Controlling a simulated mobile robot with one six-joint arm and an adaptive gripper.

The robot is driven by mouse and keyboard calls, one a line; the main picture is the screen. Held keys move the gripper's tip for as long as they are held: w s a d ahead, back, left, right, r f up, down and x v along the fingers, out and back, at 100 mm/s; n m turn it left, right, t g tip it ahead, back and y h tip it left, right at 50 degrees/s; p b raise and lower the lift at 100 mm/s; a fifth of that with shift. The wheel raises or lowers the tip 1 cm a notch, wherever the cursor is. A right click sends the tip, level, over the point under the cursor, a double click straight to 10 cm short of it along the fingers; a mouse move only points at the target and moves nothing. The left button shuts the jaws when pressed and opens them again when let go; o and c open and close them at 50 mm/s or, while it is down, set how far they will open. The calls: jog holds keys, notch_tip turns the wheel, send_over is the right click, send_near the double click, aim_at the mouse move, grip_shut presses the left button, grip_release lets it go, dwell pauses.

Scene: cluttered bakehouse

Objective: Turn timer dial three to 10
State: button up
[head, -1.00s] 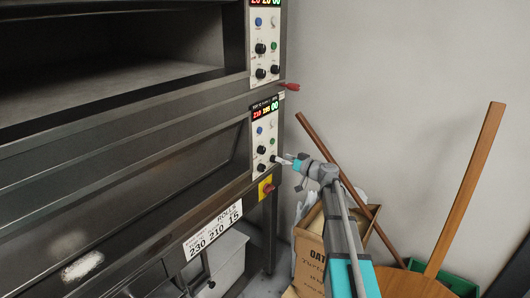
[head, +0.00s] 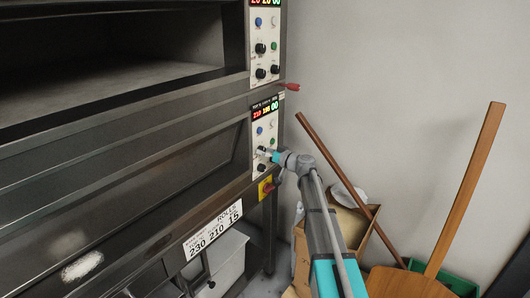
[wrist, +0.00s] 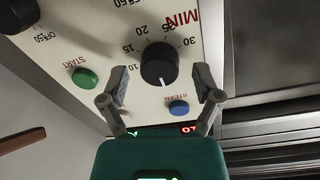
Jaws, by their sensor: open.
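The timer dial (wrist: 158,65), a black round knob on a white panel marked MIN, shows upside down in the wrist view. Its white pointer line points to the bottom of the picture, away from the 10 printed left of the knob. My gripper (wrist: 160,84) is open, with one finger on each side of the dial; I cannot tell whether either touches it. In the head view my gripper (head: 267,153) is at the lower oven's control panel (head: 275,138) and hides the dial. The panel's display (head: 265,111) is lit, its last digits green 00.
A blue STEAM button (wrist: 178,108) and a green START button (wrist: 85,78) flank the dial closely. Another black knob (wrist: 17,14) is at the corner. A yellow-and-red switch (head: 266,188) sits below the panel. A leaning wooden handle (head: 335,165) and a cardboard box (head: 350,222) stand at right.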

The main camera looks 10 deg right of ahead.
grip_shut()
dwell(0.5)
jog(key=m, duration=0.4)
jog(key=shift+w, duration=0.1)
jog(key=m, duration=0.4)
jog(key=shift+d, duration=0.1)
jog(key=m, duration=0.4)
jog(key=shift+g, duration=0.3)
jog(key=m, duration=0.4)
